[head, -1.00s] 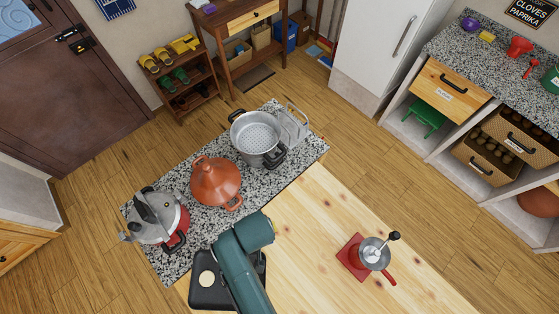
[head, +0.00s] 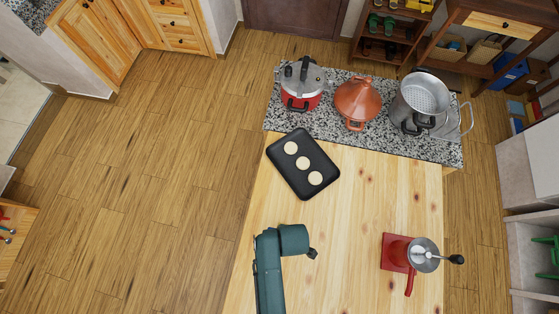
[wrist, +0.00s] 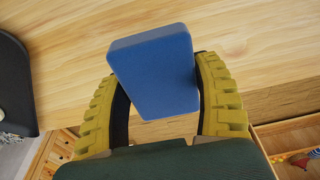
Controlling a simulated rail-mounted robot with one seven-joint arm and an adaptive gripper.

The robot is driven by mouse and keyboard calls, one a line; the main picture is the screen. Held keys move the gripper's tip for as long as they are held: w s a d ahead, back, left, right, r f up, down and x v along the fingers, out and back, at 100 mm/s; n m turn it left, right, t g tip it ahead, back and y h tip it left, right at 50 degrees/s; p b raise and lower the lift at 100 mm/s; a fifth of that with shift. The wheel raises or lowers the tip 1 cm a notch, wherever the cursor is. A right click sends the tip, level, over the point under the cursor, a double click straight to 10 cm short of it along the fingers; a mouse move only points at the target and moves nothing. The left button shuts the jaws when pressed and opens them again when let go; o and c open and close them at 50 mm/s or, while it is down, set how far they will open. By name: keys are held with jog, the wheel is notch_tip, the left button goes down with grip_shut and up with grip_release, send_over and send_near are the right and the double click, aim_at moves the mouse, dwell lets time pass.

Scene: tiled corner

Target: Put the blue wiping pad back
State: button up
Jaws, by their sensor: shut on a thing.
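The blue wiping pad (wrist: 155,70) is a blue block with slightly rounded corners, seen tilted in the wrist view. My gripper (wrist: 160,76) is shut on it, with a yellow ribbed finger on each side. The pad is in front of the pale wooden tabletop (wrist: 262,40) and its edge; I cannot tell the gap between them. In the head view my teal arm reaches over the near left part of the wooden table (head: 350,215). The gripper and pad are hidden there.
A black tray (head: 322,178) with several pale rounds lies at the table's far left. A red-based grinder (head: 398,252) stands at right. A pressure cooker (head: 302,85), orange tagine (head: 357,100) and steel pot (head: 422,100) stand on the granite end. Left floor is clear.

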notch_tip(320, 180, down, 6)
jog(key=shift+r, duration=0.1)
jog(key=shift+b, duration=0.3)
jog(key=o, duration=1.1)
jog(key=shift+o, duration=0.2)
